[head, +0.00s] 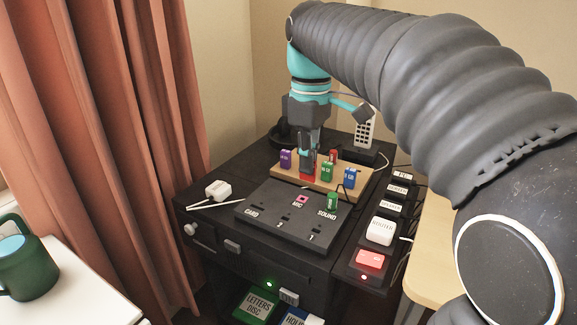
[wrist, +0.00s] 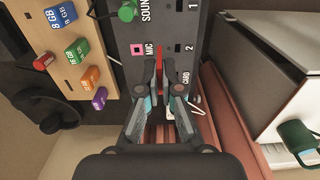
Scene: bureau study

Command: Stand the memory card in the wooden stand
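My gripper (head: 309,151) points down and is shut on a thin red card (head: 307,171), held in front of the wooden stand (head: 282,172) in the head view. In the wrist view the card (wrist: 159,58) shows as a narrow red strip between my gripper's fingertips (wrist: 160,70), over the black panel (wrist: 130,75). The wooden stand (wrist: 38,33) holds purple (wrist: 99,98), orange (wrist: 87,77), green (wrist: 76,50) and blue (wrist: 60,15) cards, with a small red piece (wrist: 44,60) behind. In the head view my gripper hides the orange one. No label is readable on the held card.
The black panel (head: 270,213) has CARD, MIC and SOUND labels, with a green plug (head: 332,201) at SOUND. A white adapter (head: 217,189) lies at left. A router (head: 381,231) and red box (head: 370,260) sit at right. A white phone (head: 364,133) stands behind.

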